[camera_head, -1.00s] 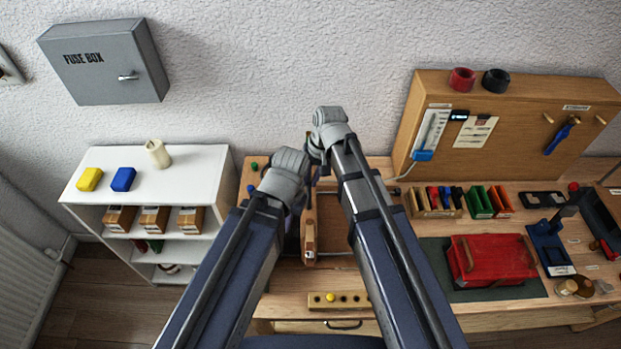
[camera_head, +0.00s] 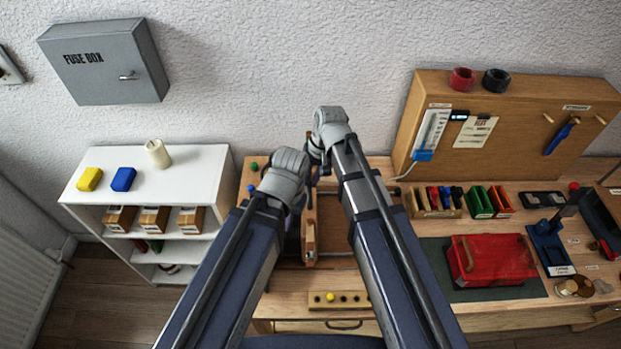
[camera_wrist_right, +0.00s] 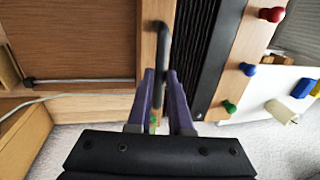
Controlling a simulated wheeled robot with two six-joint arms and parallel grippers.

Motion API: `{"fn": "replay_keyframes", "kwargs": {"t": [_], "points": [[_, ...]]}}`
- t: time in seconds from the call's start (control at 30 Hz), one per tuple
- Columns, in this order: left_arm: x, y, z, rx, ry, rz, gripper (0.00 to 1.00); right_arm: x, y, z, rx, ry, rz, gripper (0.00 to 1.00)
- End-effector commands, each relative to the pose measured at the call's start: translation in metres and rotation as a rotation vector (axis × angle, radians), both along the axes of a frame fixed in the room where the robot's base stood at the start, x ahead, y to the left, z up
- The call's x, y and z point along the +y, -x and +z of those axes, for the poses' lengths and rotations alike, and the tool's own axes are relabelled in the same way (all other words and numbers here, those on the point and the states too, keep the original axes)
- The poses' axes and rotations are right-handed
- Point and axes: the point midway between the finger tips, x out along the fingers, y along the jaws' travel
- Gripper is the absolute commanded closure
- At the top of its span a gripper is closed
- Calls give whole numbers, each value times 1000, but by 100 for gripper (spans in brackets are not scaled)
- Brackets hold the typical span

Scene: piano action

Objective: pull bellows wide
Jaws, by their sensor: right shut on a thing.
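In the right wrist view, the bellows show as black pleated folds (camera_wrist_right: 218,55) beside a pale wooden end board (camera_wrist_right: 152,45). A dark bar handle (camera_wrist_right: 163,50) stands on that board. My right gripper (camera_wrist_right: 161,80) is shut on the handle, one purple finger on each side of it. In the head view, the wooden board (camera_head: 309,240) shows between my two forearms, and most of the bellows is hidden behind my left arm. My left gripper's fingers are hidden behind that arm.
Thin metal rods run beside the board. A wooden strip with a yellow knob (camera_head: 330,298) lies in front. A red case (camera_head: 492,258) on a dark mat and a tool panel (camera_head: 540,115) stand to the right. A white shelf (camera_head: 195,175) is at the left.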

Motion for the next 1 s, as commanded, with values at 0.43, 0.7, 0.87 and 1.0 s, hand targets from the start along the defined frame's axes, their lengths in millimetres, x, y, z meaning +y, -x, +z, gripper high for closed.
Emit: {"fn": "replay_keyframes", "kwargs": {"t": [0.43,0.7,0.87,1.0], "points": [[0,0,0,0,0,0,100,-100,0,0,1,4,-10,100],[0,0,0,0,0,0,100,-181,0,0,1,6,-10,100],[0,0,0,0,0,0,100,-217,0,0,2,7,-8,100],[0,0,0,0,0,0,100,-238,0,0,1,6,-5,100]]}}
